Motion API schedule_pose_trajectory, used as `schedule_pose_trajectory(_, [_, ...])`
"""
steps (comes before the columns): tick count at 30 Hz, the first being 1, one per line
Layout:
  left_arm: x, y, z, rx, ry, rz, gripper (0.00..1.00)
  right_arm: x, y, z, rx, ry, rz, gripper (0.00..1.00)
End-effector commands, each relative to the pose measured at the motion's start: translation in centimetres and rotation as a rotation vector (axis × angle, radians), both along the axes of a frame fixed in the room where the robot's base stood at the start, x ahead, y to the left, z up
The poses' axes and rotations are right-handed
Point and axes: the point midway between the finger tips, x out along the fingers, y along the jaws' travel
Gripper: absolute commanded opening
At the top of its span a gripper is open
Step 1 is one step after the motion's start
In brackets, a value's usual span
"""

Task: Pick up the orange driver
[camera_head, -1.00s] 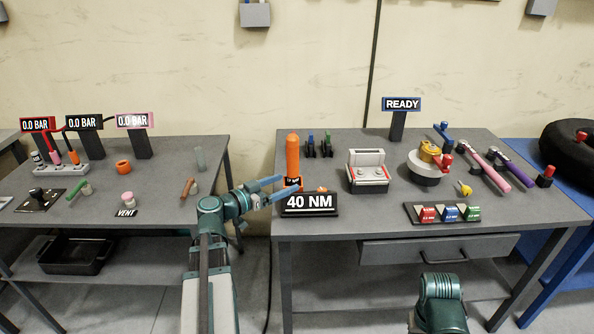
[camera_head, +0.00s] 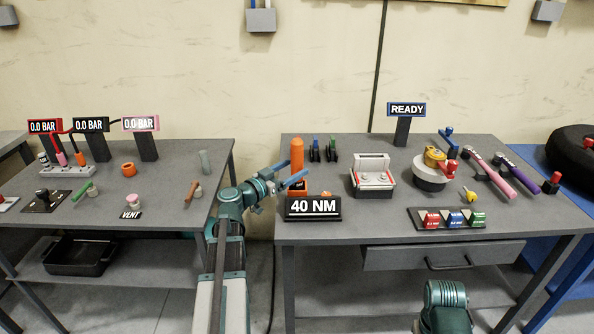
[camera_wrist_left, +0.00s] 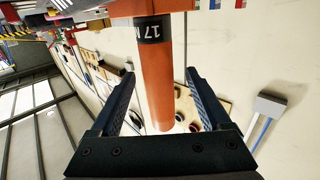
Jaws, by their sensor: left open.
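The orange driver (camera_head: 297,153) stands upright at the left end of the right-hand bench, behind the "40 NM" sign (camera_head: 313,208). My left gripper (camera_head: 296,168) is at the driver's lower part, with its blue fingers pointing toward it. In the left wrist view the orange driver (camera_wrist_left: 157,85), with a black band reading "17 N", runs between the two open fingers (camera_wrist_left: 159,74). Gaps show on both sides of it there, so the fingers are not closed on it. My right gripper is out of view; only a green part of my right arm shows at the bottom.
The "40 NM" sign stands close in front of the driver. Blue and green clips (camera_head: 323,150) stand just right of it. A grey and red device (camera_head: 372,177), a yellow-topped round unit (camera_head: 431,172) and pink and purple tools (camera_head: 493,180) are farther right.

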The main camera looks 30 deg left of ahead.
Motion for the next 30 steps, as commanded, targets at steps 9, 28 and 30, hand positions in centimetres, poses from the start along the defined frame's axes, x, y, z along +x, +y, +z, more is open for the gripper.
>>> schedule_pose_trajectory(9, [1.1, -0.3, -0.1, 0.000, 0.000, -0.001, 0.81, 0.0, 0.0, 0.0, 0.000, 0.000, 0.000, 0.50])
schedule_pose_trajectory(28, [5.1, -1.4, -0.1, 0.000, 0.000, 0.000, 0.65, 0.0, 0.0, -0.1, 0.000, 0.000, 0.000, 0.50])
schedule_pose_trajectory(30, [5.1, -1.4, -0.1, 0.000, 0.000, 0.000, 0.52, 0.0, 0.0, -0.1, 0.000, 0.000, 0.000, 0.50])
